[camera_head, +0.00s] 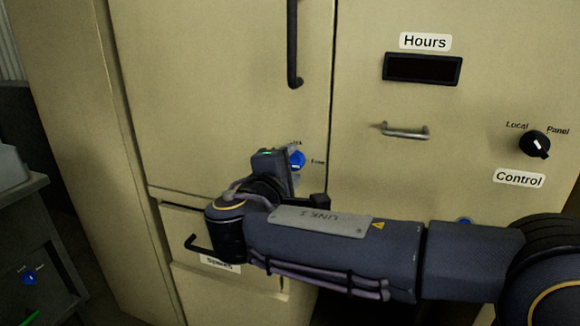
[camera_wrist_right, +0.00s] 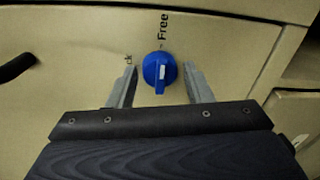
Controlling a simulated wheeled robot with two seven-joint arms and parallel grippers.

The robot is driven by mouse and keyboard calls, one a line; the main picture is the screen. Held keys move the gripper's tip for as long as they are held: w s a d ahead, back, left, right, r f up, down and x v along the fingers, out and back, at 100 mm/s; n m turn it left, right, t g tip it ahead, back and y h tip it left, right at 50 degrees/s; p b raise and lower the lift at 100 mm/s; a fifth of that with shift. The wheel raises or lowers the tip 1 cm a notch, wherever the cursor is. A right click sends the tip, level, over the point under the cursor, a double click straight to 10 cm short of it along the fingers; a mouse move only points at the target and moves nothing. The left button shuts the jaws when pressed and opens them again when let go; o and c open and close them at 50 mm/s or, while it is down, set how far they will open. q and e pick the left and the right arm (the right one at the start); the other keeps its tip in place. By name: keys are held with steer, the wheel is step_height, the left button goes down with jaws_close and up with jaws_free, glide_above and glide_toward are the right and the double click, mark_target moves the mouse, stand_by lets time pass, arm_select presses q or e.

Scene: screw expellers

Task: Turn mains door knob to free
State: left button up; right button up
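The blue door knob (camera_head: 297,159) is on the beige cabinet door, low and near its right edge, with small labels beside it. In the right wrist view the knob (camera_wrist_right: 159,72) shows its white mark beside the word "Free"; the other label is partly hidden by a finger. My right gripper (camera_head: 284,160) reaches the knob from the left. In the right wrist view its fingers (camera_wrist_right: 160,82) stand apart on both sides of the knob, with a gap on each side. My left gripper is not in view.
A long black handle (camera_head: 292,45) hangs above the knob. A drawer with a black handle (camera_head: 198,246) is below the door. The right panel has a metal handle (camera_head: 405,131), an "Hours" display (camera_head: 422,68) and a black Control knob (camera_head: 535,145).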

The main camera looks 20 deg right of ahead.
steer(key=shift+o, duration=0.8)
steer(key=p+v, duration=0.1)
steer(key=v, duration=0.6)
steer(key=shift+s+a, duration=0.25)
steer(key=shift+s, duration=0.1)
